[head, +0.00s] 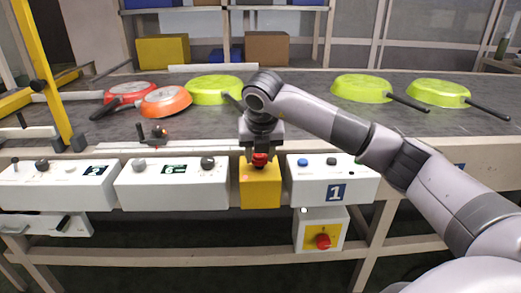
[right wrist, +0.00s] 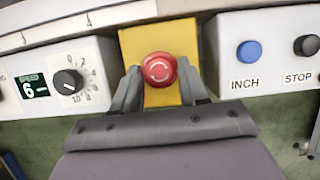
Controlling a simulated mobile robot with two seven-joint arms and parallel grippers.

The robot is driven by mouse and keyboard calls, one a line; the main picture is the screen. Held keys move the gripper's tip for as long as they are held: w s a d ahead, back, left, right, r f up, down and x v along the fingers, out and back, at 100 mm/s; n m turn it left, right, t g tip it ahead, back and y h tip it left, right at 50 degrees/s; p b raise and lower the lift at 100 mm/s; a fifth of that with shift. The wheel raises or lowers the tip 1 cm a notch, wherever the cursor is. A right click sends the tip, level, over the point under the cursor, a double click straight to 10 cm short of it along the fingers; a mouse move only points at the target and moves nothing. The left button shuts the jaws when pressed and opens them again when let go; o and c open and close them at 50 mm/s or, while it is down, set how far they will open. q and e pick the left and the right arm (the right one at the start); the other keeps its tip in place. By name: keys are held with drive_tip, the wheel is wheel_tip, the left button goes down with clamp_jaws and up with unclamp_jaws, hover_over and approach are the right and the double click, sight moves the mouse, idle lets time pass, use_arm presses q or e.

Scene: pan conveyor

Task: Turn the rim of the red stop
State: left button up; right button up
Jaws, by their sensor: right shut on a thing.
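The red stop (right wrist: 159,69) is a round mushroom button with pale curved arrows on its face, on top of a yellow box (right wrist: 134,41). My left gripper is in neither view.
White control boxes (head: 172,190) flank the yellow box, one marked 1 (head: 310,187). A second red knob (head: 322,241) sits on a lower box. Behind, a dark conveyor (head: 300,90) carries green pans (head: 362,89), an orange pan (head: 166,101) and a red pan (head: 130,93).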

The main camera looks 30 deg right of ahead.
drive_tip(key=shift+m, duration=0.5)
drive_tip(key=o, duration=1.1)
drive_tip(key=shift+f, duration=0.1)
drive_tip(key=shift+c, duration=0.2)
drive_tip(key=p+v, duration=0.1)
drive_tip(key=v, duration=0.6)
drive_tip(key=shift+a, duration=0.25)
drive_tip(key=shift+w, duration=0.15)
